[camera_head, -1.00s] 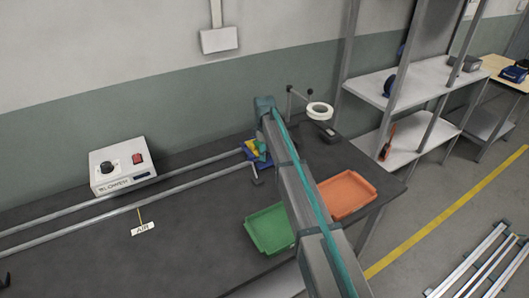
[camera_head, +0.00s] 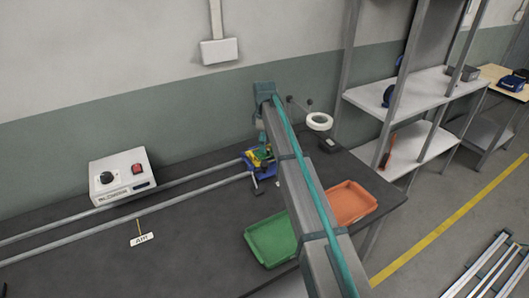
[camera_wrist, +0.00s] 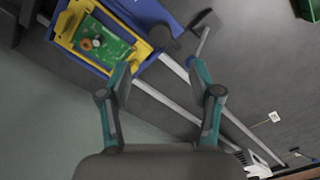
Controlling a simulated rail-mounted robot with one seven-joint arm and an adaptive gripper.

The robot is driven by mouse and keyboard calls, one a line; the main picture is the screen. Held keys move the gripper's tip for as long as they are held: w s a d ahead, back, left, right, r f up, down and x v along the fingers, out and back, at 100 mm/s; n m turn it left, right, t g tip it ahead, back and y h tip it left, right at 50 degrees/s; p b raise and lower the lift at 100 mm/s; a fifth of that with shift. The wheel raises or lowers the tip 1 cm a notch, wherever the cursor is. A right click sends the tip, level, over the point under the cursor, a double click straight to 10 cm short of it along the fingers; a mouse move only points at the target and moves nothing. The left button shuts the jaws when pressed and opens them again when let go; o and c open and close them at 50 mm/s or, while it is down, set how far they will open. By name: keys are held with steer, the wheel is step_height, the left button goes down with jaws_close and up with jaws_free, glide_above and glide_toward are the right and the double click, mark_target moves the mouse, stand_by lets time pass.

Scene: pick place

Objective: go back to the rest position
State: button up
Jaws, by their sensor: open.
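My gripper (camera_wrist: 160,82) is open in the wrist view, with its two teal and grey fingers apart and nothing between them. Below it lies a yellow holder (camera_wrist: 68,22) with a green circuit board (camera_wrist: 108,45) in it, on a blue carriage (camera_wrist: 152,10). In the head view, my gripper (camera_head: 260,148) hangs above the blue carriage (camera_head: 262,170) at the end of the rails, and partly hides it. How high it is above the board is hard to tell.
Two rails (camera_head: 120,208) run left along the dark table (camera_head: 190,265). A grey control box (camera_head: 122,175) stands behind them.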

steer(key=shift+r, duration=0.9)
steer(key=shift+d, duration=0.1)
